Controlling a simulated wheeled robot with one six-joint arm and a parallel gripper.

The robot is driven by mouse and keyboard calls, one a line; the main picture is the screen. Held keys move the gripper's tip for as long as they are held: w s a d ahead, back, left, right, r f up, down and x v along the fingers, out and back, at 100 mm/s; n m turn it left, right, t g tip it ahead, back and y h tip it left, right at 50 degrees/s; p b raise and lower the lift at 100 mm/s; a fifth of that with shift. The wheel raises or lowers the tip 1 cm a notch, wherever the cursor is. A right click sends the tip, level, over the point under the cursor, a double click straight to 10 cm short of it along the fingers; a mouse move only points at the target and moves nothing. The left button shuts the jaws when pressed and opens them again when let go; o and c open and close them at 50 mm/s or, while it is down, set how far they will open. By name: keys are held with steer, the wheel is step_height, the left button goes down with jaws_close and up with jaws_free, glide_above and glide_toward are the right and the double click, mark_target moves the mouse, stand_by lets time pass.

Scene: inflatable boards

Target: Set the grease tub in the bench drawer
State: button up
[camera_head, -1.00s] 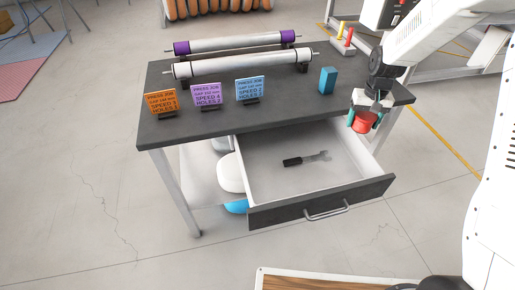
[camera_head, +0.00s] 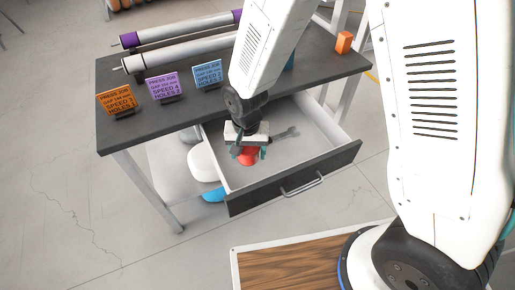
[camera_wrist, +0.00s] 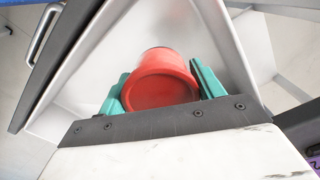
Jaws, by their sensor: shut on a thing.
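The red grease tub (camera_head: 248,156) is between the fingers of my gripper (camera_head: 248,153), over the left part of the open bench drawer. In the wrist view the tub (camera_wrist: 162,82) sits between two teal fingers, which are shut on it. The drawer (camera_head: 240,180) is pulled out from the bench, with a dark front (camera_head: 335,176) and a bar handle. It also shows in the wrist view (camera_wrist: 82,88). I cannot tell whether the tub touches the drawer floor.
A wrench (camera_head: 286,133) lies in the drawer, right of my gripper. On the dark bench top (camera_head: 150,127) stand orange, purple and blue job cards (camera_head: 162,87) and two rollers (camera_head: 165,53). The drawer's right part is clear.

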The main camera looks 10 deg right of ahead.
mark_target(249, 173)
step_height(249, 173, down, 8)
steer(key=shift+f, duration=0.15)
stand_by(0.4)
steer(key=o, duration=1.1)
steer(key=shift+f, duration=0.15)
step_height(249, 173, up, 12)
steer(key=shift+d+r, duration=0.1)
steer(key=shift+r, duration=0.15)
steer(key=d+r, duration=0.7)
steer(key=r, duration=0.3)
steer(key=s+d+r, duration=0.4)
steer(key=s+r, duration=0.1)
steer(key=s, duration=0.1)
steer(key=s+d+r+n, duration=0.1)
steer(key=s+d+r, duration=0.4)
steer(key=s, duration=0.1)
steer(key=s+d+r+n+t, duration=0.1)
steer(key=s+d+r, duration=0.4)
steer(key=s, duration=0.1)
steer(key=shift+s+d+r, duration=0.2)
steer(key=shift+s+r, duration=0.15)
steer(key=shift+s, duration=0.05)
